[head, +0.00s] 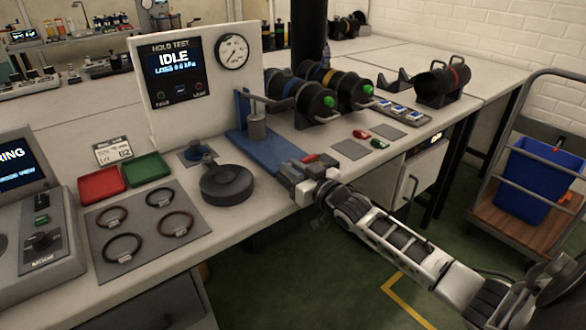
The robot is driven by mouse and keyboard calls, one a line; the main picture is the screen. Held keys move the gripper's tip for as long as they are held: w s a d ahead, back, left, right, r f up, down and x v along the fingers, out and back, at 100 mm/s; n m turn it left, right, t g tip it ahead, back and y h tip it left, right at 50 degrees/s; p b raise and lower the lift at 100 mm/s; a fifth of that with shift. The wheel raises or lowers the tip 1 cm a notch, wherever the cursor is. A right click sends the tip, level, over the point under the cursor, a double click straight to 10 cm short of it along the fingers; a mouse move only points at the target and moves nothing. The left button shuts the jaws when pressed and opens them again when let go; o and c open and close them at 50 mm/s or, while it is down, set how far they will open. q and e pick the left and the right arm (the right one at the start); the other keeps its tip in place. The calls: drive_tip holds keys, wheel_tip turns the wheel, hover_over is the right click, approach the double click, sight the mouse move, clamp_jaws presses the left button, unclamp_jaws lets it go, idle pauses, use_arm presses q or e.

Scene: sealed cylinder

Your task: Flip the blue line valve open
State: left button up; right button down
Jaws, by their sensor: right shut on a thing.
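My right gripper (292,178) reaches in from the lower right to the front edge of the bench. It is shut at the near end of a blue fixture (262,148), where a small red lever (311,158) shows just above the jaws. The jaws and wrist hide most of what they grip, and I cannot tell the lever's exact angle. The blue fixture carries a grey metal cylinder (257,127) under a blue upright with an arm. My left gripper is out of view.
A hold-test panel (170,75) reading IDLE stands behind. A round dark dish (227,184), red tray (101,184), green tray (147,167) and grey mat with rings (145,222) lie to the left. A trolley (535,160) stands right.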

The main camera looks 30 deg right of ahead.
drive_tip(key=shift+r, duration=0.1)
drive_tip(key=c, duration=1.7)
unclamp_jaws()
drive_tip(key=s+d+p, duration=0.1)
drive_tip(key=s, duration=1.5)
drive_tip(key=shift+d, duration=0.25)
drive_tip(key=shift+w, duration=0.1)
